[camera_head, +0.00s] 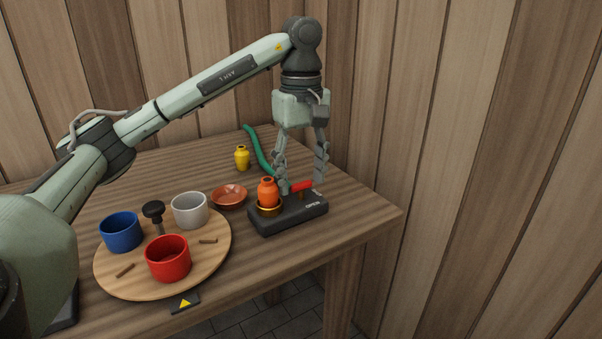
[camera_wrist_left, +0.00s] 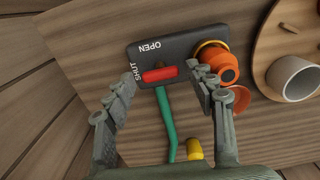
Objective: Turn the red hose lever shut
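The red lever (camera_head: 302,185) sits on top of a dark block (camera_head: 268,226) near the table's right edge. In the left wrist view, the red lever (camera_wrist_left: 160,75) lies crosswise, its left end by the word SHUT; OPEN is printed farther up the block (camera_wrist_left: 180,45). My left gripper (camera_head: 304,189) points down over the block. In the wrist view, the gripper (camera_wrist_left: 163,80) has its fingers apart, one beyond each end of the lever, with small gaps. The lever's pivot is not clear. A green hose (camera_head: 256,150) runs behind the block. My right gripper is not in view.
An orange vase (camera_head: 267,190) stands in a brass ring on the block, close beside one finger. A terracotta bowl (camera_head: 229,196), yellow vase (camera_head: 242,158) and round wooden board (camera_head: 211,269) with blue, white and red cups are to the left. A wooden wall stands behind.

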